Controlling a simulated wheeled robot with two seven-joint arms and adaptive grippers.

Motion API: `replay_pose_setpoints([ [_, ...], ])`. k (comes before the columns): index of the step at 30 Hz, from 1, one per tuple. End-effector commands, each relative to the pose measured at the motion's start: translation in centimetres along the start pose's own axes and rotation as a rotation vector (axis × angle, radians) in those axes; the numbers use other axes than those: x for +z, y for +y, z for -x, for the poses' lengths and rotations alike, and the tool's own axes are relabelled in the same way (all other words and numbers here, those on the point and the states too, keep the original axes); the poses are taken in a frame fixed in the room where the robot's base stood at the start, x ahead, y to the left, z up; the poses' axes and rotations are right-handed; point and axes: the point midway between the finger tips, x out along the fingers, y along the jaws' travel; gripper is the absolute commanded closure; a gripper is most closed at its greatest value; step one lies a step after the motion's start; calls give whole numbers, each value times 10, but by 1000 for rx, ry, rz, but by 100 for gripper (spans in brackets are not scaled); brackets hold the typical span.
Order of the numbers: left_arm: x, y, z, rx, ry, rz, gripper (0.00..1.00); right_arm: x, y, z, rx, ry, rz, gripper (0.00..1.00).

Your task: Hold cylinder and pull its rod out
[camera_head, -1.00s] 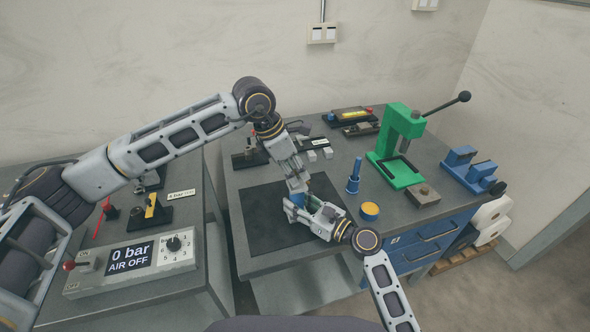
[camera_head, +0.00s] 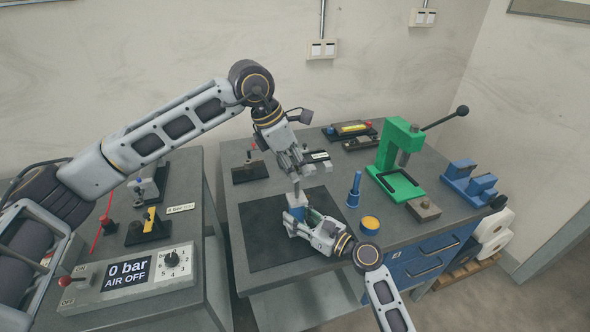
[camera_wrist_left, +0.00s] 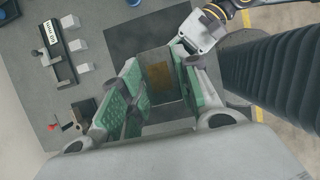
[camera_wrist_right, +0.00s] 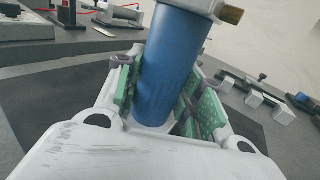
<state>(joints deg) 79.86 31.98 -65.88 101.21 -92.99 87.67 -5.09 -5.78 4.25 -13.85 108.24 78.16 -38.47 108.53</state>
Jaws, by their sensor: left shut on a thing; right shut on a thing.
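The blue cylinder (camera_head: 297,201) stands upright above the black mat, and it fills the middle of the right wrist view (camera_wrist_right: 172,65). It has a silver end cap and a brass fitting at its top. My right gripper (camera_head: 303,222) is shut around its blue body, green pads on both sides. A thin pale rod (camera_head: 297,187) shows above the cylinder, below my left gripper (camera_head: 296,172). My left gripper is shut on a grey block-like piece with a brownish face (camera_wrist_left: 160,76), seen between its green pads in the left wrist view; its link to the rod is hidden.
The black mat (camera_head: 262,232) lies below the grippers on the grey bench. A blue upright tool (camera_head: 354,190), a yellow-topped round tin (camera_head: 370,223) and a green press (camera_head: 392,165) stand to the right. The control box (camera_head: 130,278) at left reads 0 bar, AIR OFF.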

Motion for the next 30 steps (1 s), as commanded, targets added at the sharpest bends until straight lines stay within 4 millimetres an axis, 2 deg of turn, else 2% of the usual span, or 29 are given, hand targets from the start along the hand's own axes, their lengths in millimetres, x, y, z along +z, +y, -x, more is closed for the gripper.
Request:
replay_pose_setpoints([
  [3,2,2,5,7,-9,0,100,-5,0,1,-1,9,-2,100],
  [4,2,2,5,7,-9,0,65,-5,0,1,-1,9,-2,100],
  [8,2,2,4,6,-8,0,48,-6,0,1,0,10,-2,100],
  [22,1,1,6,3,-5,0,46,-5,1,1,1,9,-3,100],
  [30,1,1,30,5,-5,0,46,-5,1,1,2,9,-3,100],
])
